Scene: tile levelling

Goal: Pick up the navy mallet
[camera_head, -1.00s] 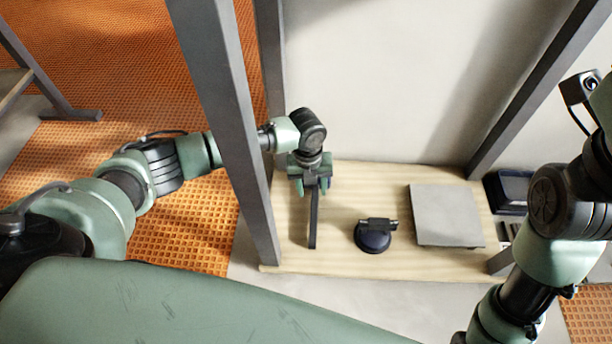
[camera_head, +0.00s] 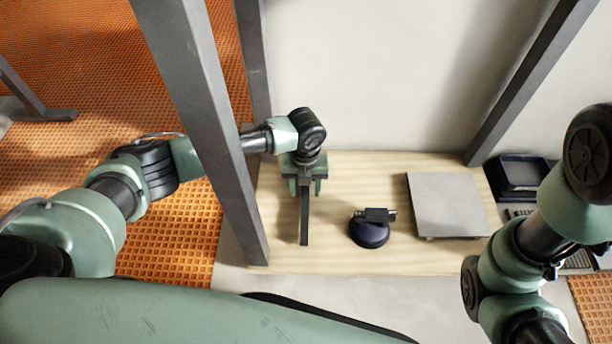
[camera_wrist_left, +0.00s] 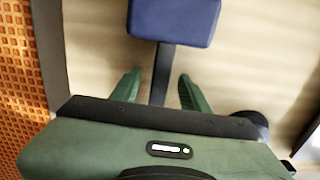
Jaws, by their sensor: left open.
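The navy mallet lies on the pale wooden board (camera_head: 335,262). In the left wrist view its blue block head (camera_wrist_left: 175,20) shows at the top, and its dark handle (camera_wrist_left: 163,72) runs down between my fingers. In the head view the handle (camera_head: 304,222) points towards me, and the head is hidden by my wrist. My left gripper (camera_head: 304,187) is over the handle. It is open, with one green finger on each side of the handle and gaps between, as the left wrist view (camera_wrist_left: 160,76) shows. My right arm is at the right; its gripper is out of view.
A navy round-based tool (camera_head: 369,233) stands right of the handle. A grey square slab (camera_head: 447,205) lies further right, with a dark tray (camera_head: 522,175) beyond it. Grey posts (camera_head: 205,130) rise at the left, close to my left arm, and at the right (camera_head: 530,85).

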